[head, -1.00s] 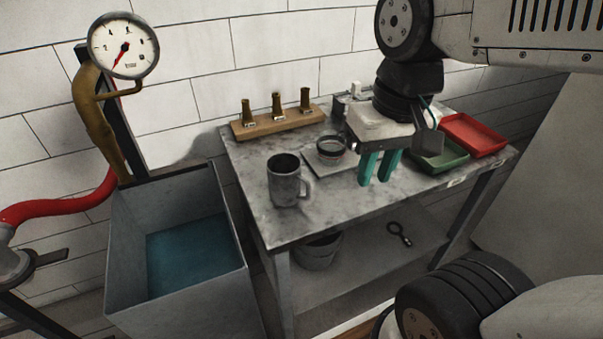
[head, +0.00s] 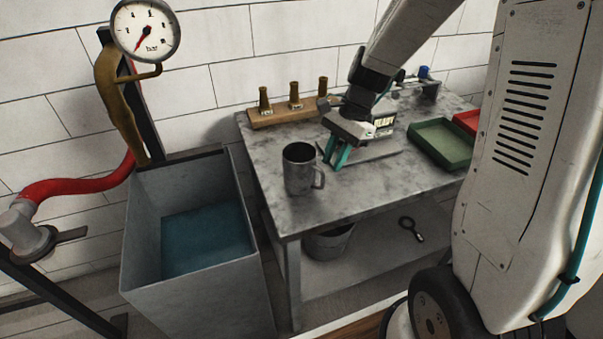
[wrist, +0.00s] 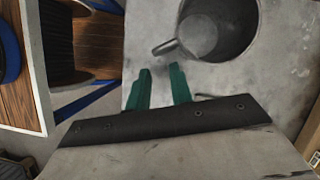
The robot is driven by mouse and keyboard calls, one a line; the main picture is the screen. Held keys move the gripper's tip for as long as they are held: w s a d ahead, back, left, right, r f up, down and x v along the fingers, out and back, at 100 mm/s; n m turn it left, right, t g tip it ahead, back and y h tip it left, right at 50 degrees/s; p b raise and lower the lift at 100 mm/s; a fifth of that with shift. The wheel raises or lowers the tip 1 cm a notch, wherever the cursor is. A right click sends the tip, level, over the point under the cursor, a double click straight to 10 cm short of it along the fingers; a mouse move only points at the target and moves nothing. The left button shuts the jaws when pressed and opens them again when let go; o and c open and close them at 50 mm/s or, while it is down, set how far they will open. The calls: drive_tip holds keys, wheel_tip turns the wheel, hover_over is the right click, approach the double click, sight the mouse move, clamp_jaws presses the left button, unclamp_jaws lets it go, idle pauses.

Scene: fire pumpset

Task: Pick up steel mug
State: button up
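The steel mug (head: 298,170) stands upright on the grey table near its left front edge, its handle on the right side. My gripper (head: 337,155) is just right of the mug, with its teal fingers pointing down toward the table and the handle. In the wrist view the mug (wrist: 232,22) is seen from above, its handle reaching left toward the fingers. My gripper (wrist: 160,88) shows a gap between its two fingers, with nothing between them. The handle is beyond the fingertips.
A wooden rack (head: 290,112) with several brass nozzles stands at the back left of the table (head: 360,195). A green tray (head: 440,144) and a red tray (head: 465,121) lie at the right. A water-filled tank (head: 190,275) stands left of the table. A bucket (head: 328,243) sits on the lower shelf.

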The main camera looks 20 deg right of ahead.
sight(324, 177)
drive_tip(key=x, duration=0.6)
drive_tip(key=shift+s+a+r, duration=0.1)
drive_tip(key=shift+s+a, duration=0.05)
drive_tip(key=shift+a, duration=0.15)
clamp_jaws()
drive_tip(key=shift+r, duration=0.2)
